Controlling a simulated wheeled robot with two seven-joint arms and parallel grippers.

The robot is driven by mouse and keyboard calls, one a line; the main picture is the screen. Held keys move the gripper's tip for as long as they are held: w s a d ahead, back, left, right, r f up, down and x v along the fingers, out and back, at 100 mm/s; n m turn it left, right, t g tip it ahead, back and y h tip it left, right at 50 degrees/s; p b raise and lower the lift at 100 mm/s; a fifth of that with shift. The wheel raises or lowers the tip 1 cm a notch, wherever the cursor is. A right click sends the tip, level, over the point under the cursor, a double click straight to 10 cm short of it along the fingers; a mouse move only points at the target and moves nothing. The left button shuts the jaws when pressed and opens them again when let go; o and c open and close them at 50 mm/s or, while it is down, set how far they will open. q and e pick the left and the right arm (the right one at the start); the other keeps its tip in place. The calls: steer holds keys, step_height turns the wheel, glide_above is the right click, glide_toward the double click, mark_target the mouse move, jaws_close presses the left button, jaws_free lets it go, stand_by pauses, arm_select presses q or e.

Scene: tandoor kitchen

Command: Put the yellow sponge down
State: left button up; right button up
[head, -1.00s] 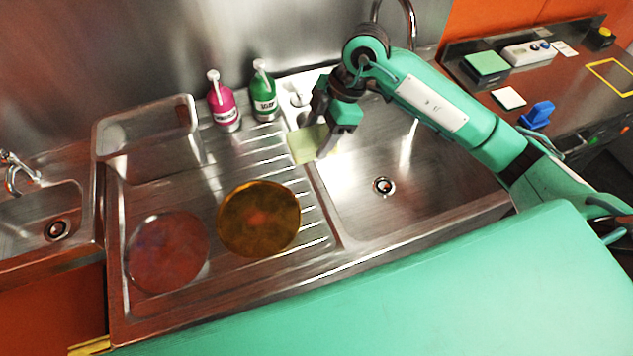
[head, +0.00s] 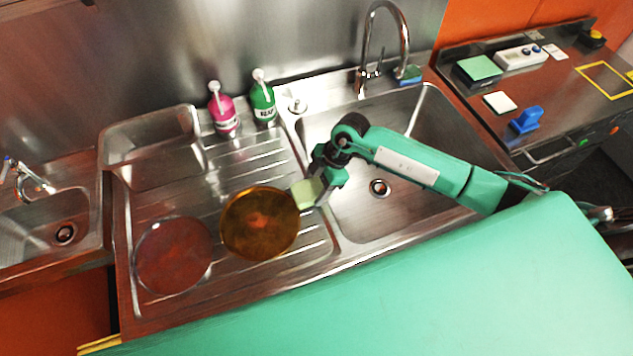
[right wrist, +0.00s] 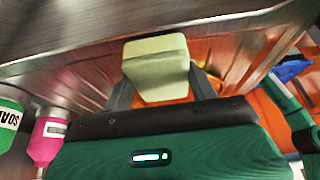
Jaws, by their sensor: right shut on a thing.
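A pale yellow sponge (head: 306,193) is in my right gripper (head: 322,190), beside the amber plate at the edge between drainboard and sink basin. In the right wrist view the sponge (right wrist: 156,66) sits between the two fingers. The right gripper is shut on it. I cannot tell whether the sponge touches the plate or the metal below. My left gripper is not in view.
An amber plate (head: 260,224) and a reddish plate (head: 173,256) lie on the ribbed drainboard (head: 235,165). A pink bottle (head: 223,112) and a green soap bottle (head: 263,100) stand behind. The sink basin (head: 365,215) is empty; a faucet (head: 362,80) stands at its back.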

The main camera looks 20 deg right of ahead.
steer(key=shift+f, duration=0.1)
steer(key=shift+f, duration=0.25)
steer(key=o, duration=0.9)
steer(key=shift+r, duration=0.1)
steer(key=b+v, duration=0.4)
steer(key=v, duration=0.8)
steer(key=shift+r, duration=0.25)
